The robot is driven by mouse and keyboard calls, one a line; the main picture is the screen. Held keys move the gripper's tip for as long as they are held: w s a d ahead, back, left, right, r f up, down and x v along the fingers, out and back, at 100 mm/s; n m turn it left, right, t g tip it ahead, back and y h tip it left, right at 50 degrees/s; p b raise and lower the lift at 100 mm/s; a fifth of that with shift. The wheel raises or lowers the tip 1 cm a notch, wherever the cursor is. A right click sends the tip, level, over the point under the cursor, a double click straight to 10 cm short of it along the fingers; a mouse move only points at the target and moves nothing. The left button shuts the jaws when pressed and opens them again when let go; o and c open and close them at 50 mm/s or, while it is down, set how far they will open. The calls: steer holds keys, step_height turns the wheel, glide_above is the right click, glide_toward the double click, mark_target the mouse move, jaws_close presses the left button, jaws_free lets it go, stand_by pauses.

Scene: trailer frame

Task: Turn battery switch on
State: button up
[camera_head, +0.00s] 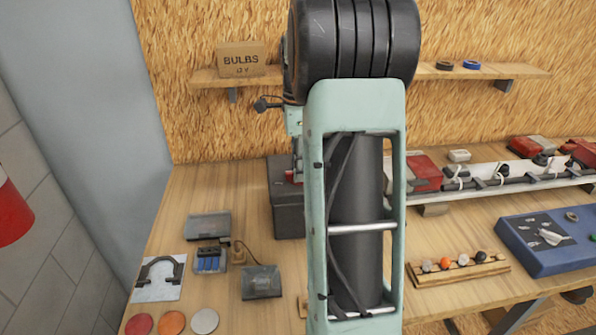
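A dark grey box (288,218) stands on the wooden bench, partly behind my arm. A small red part (290,176) shows at its upper right edge; it may be the battery switch, but too little shows to tell its position. My mint-green arm covers the middle of the view. A narrow piece of my arm's end (294,121) shows left of the link, above the box. My gripper's fingers are hidden behind the arm, so I cannot see whether they are open or touch the red part.
The bench (190,190) also holds a blue fuse block (208,262), a dark small box (262,282), round discs (171,323), a wooden rack (460,271) and a blue tray (520,262). A shelf (205,78) with a bulbs box (241,60) hangs behind. A rail (530,172) lies right.

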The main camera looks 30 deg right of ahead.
jaws_close()
steer(key=m+p, duration=0.1)
steer(key=m, duration=0.2)
steer(key=shift+r, duration=0.1)
steer(key=shift+m, duration=1.1)
steer(key=m+p, duration=0.2)
steer(key=m, duration=0.1)
steer(key=shift+m, duration=1.1)
